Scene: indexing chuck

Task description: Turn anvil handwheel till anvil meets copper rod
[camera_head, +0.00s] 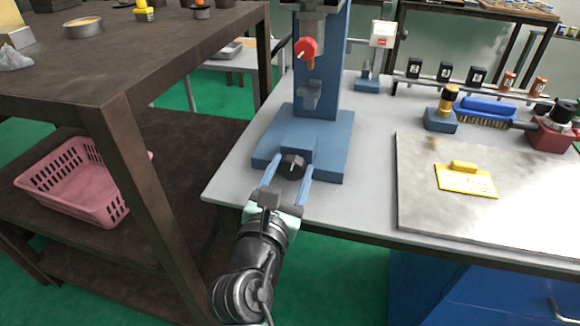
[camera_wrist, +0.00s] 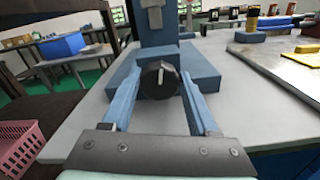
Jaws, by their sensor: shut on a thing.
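The black handwheel (camera_head: 292,166) with a white pointer line sits on the front of the blue press base (camera_head: 330,165). It also shows in the wrist view (camera_wrist: 158,79), with its line near upright. My gripper (camera_head: 291,169) has its two long blue fingers on either side of the handwheel, shut on it. In the wrist view the fingers (camera_wrist: 158,86) reach forward to the wheel's left and right. A grey-blue block (camera_head: 311,95), perhaps the anvil, shows on the column's front, below a red knob (camera_head: 306,50).
The press stands near the left end of the grey bench (camera_head: 370,195). A brown shelf unit (camera_head: 130,110) with a pink basket (camera_head: 75,180) stands at left.

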